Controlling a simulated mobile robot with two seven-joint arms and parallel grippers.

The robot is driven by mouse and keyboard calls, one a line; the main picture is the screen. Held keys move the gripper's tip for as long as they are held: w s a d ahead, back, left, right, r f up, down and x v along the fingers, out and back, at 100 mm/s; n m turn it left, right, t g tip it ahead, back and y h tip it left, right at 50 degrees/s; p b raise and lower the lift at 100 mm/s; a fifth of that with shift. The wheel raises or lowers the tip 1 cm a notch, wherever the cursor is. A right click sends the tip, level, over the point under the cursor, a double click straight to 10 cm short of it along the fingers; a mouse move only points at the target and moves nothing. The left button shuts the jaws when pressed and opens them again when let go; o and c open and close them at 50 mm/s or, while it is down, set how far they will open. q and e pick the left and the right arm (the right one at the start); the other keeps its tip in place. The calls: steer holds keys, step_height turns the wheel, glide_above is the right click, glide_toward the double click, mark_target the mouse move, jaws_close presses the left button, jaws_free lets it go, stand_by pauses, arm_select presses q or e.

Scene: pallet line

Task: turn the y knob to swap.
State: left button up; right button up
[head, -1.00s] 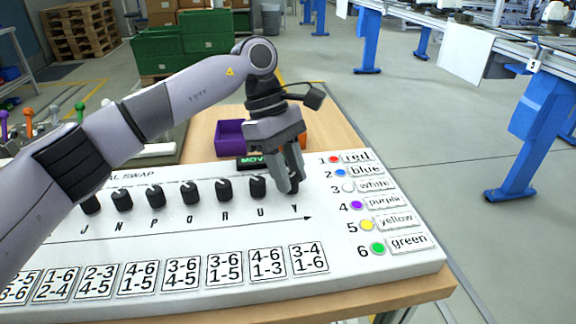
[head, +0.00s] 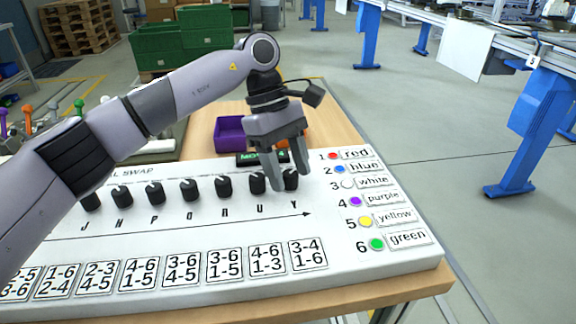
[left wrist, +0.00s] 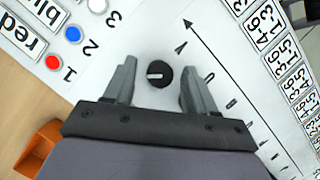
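The Y knob (head: 291,180) is a small black knob at the right end of a row on the white panel (head: 340,262). It also shows in the left wrist view (left wrist: 159,74), with a white pointer line, between and just beyond my fingertips. My left gripper (head: 290,182) is open and points down at the Y knob, one finger on each side of it, with gaps and no clear contact. The U knob (head: 257,183) stands beside its left finger. My right gripper is not in view.
More knobs run in a row to the left. Below are number cards (head: 308,254); at the right is a colour legend (head: 372,200). Behind the panel are a dark display (head: 262,158), partly hidden, a purple bin (head: 230,134) and an orange bin (left wrist: 38,152).

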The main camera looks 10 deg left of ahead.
arm_select(q)
steer(key=v, duration=0.7)
steer(key=shift+r, duration=0.1)
